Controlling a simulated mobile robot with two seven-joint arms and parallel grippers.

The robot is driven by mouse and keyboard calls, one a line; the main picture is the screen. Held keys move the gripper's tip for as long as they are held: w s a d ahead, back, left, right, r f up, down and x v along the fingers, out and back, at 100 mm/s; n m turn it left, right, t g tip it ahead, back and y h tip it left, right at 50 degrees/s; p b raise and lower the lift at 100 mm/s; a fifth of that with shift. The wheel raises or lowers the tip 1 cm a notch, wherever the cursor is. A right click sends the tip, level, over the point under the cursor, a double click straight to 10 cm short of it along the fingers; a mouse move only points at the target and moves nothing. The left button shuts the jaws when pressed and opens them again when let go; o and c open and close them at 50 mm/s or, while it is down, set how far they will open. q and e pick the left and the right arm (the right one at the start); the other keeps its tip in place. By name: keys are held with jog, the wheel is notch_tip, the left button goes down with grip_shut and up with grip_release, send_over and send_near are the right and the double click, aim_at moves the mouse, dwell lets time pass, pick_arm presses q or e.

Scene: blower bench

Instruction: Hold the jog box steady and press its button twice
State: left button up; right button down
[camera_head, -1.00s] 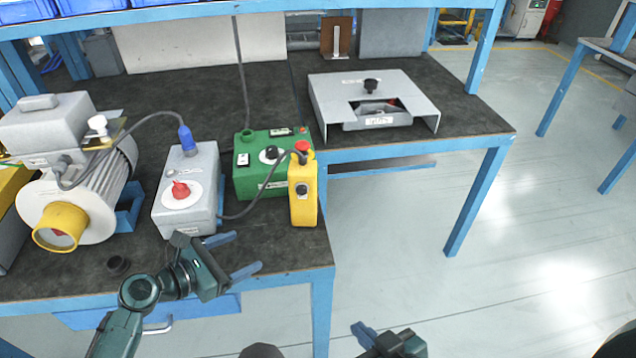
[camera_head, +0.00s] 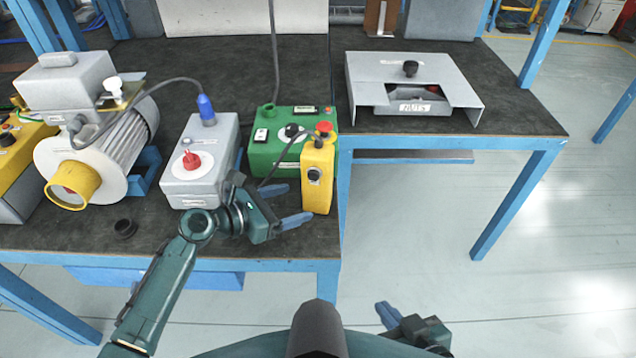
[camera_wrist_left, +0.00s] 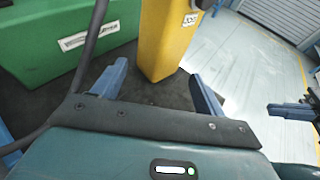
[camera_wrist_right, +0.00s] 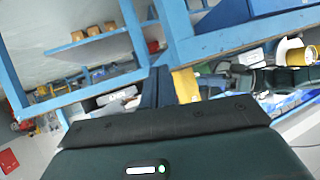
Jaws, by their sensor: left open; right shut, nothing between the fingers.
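The jog box (camera_head: 317,178) is yellow, with a red button (camera_head: 323,128) on top and a dark knob on its front. It stands upright near the bench's front right corner. My left gripper (camera_head: 288,205) is open just in front and left of it, not closed on it. In the left wrist view the jog box (camera_wrist_left: 166,38) is just beyond and between the open fingers (camera_wrist_left: 158,85). My right gripper (camera_head: 384,312) is shut and empty, low in front of the bench. In the right wrist view its fingers (camera_wrist_right: 164,85) are together, with a yellow shape behind them.
A green box (camera_head: 290,160) stands behind the jog box, joined by a dark cable. A grey box with a red knob (camera_head: 200,165) and the blower (camera_head: 100,145) stand left. A grey metal cover (camera_head: 412,85) is right.

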aim_at(304, 199)
pick_arm(q)
jog(key=b+x, duration=0.1)
jog(key=x, duration=0.4)
jog(key=shift+x, duration=0.8)
pick_arm(e)
jog(key=shift+w+d+f+m, duration=0.1)
jog(key=shift+f+m, duration=0.2)
jog(key=shift+f, duration=0.2)
pick_arm(q)
jog(key=c, duration=0.3)
pick_arm(e)
jog(key=shift+f, duration=0.1)
dwell(0.5)
jog(key=w+a+r+n+t+y, duration=0.3)
jog(key=w+a+r+n+y, duration=0.2)
jog(key=a+r+n, duration=0.8)
jog(key=shift+w+a+r+n, duration=0.5)
jog(key=shift+w+a, duration=0.5)
jog(key=shift+w, duration=0.5)
